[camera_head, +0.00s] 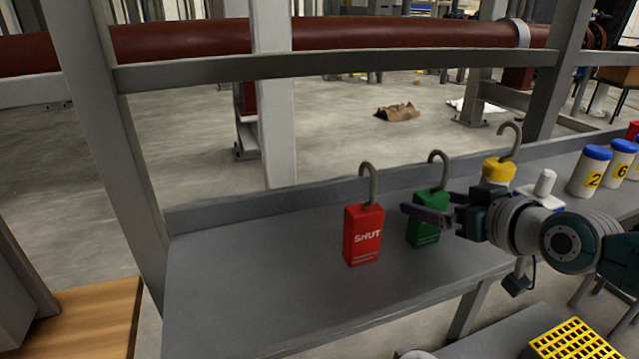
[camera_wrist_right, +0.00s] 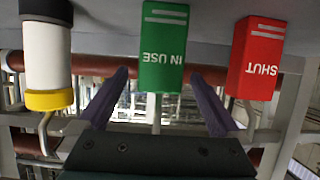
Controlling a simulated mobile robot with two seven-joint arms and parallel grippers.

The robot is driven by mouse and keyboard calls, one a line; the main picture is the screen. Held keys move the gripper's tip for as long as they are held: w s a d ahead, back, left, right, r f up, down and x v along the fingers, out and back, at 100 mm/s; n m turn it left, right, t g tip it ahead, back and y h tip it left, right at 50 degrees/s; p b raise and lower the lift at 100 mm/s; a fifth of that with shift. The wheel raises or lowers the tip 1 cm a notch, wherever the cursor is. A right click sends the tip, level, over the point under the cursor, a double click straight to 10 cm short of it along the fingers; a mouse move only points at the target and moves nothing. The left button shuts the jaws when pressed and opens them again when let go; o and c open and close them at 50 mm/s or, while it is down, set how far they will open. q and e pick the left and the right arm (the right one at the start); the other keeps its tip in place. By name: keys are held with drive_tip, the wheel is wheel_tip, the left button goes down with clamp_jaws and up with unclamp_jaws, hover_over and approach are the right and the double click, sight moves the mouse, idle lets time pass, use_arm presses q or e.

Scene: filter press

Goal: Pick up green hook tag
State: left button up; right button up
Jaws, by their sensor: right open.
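The green hook tag (camera_head: 424,231) stands upright on the grey shelf, with its grey hook pointing up. My right gripper (camera_head: 428,211) is open at the tag's upper part and hides some of it. In the right wrist view, which is upside down, the green tag (camera_wrist_right: 165,45) reads "IN USE" and lies between the lines of the two spread fingers (camera_wrist_right: 160,95). I cannot tell whether the fingers touch it. My left gripper is not in view.
A red "SHUT" hook tag (camera_head: 363,235) stands just left of the green one. A yellow-topped hooked item (camera_head: 498,170) stands to the right, then white, blue-lidded numbered jars (camera_head: 589,171). The grey shelf (camera_head: 250,270) is clear at left.

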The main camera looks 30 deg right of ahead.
drive_tip(key=shift+w, duration=0.1)
drive_tip(key=c, duration=1.5)
